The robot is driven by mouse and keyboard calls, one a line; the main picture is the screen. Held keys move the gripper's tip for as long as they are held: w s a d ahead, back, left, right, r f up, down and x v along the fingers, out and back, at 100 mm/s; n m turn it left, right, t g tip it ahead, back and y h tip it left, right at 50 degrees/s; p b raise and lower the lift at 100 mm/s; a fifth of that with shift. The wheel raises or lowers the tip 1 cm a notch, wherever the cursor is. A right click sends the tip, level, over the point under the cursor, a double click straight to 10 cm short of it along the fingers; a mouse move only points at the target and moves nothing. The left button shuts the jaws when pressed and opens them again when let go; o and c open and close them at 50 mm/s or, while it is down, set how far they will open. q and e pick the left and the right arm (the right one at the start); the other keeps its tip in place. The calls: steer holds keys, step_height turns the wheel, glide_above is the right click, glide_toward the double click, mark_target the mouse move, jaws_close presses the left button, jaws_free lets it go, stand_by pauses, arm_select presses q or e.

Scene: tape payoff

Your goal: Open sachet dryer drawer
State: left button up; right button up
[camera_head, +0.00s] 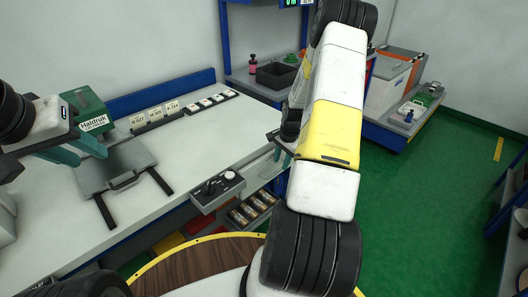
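A shallow drawer (248,210) holding several small sachet-like packs shows below the bench's front edge, beside a grey control box (217,190) with dark knobs and a white dial. I cannot tell how far it is pulled out, as my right arm hides the area to its right. My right gripper (276,160) is near the bench edge, above and right of the drawer, partly hidden behind my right forearm; its finger state is unclear. My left gripper (80,153) has its teal fingers apart above the bench, near a grey flat case (118,162), and appears empty.
A green box (90,112) labelled Haldruk stands at the back of the bench (195,140). Labelled cards (155,115) stand in holders along the back. A black bin (276,75) sits on the blue-framed shelf. Green floor (435,180) is open to the right.

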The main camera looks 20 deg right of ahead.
mark_target(280, 170)
steer(key=shift+w+a+f, duration=0.1)
steer(key=shift+w+f, duration=0.05)
steer(key=shift+f, duration=0.75)
steer(key=shift+w+a+f, duration=0.1)
steer(key=shift+w+f, duration=0.05)
steer(key=shift+f, duration=0.7)
steer(key=shift+d, duration=0.1)
steer(key=shift+c, duration=0.2)
jaws_close()
